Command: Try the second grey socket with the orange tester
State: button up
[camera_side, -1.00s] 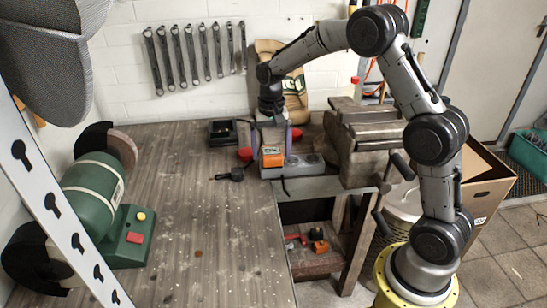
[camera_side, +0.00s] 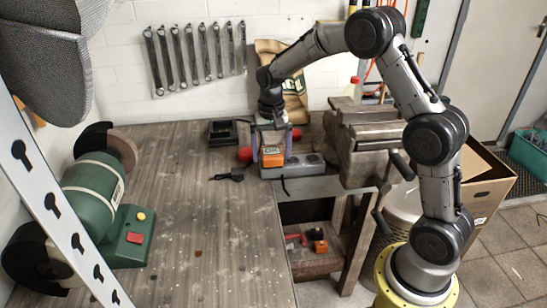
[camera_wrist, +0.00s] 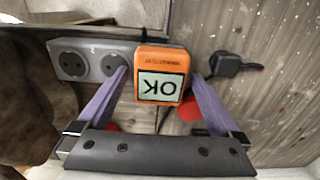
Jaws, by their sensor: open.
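The orange tester (camera_side: 272,158) stands on the left end of the grey socket strip (camera_side: 310,170). In the wrist view the tester (camera_wrist: 160,53) shows a pale screen reading OK, upside down there. Two round sockets of the strip (camera_wrist: 92,82) are bare beside it; whatever lies under the tester is hidden. My gripper (camera_side: 271,152) is open, with its purple fingers low on either side of the tester. In the wrist view the fingers of my gripper (camera_wrist: 158,78) flank the tester, with a gap visible on the right.
A black plug (camera_side: 236,174) lies on the bench left of the strip. A large vise (camera_side: 362,140) stands close on the right. A red-ended object (camera_side: 245,154) and a dark tray (camera_side: 222,132) are behind. A green bench grinder (camera_side: 95,190) is at left; the middle bench is clear.

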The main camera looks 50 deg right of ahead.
aim_at(271, 151)
jog(key=shift+c, duration=0.3)
grip_shut()
dwell(0.4)
jog(key=shift+r, duration=0.1)
jog(key=shift+r, duration=2.9)
jog(key=s+d+r, duration=0.1)
jog(key=s+d, duration=0.3)
jog(key=shift+s+d, duration=0.15)
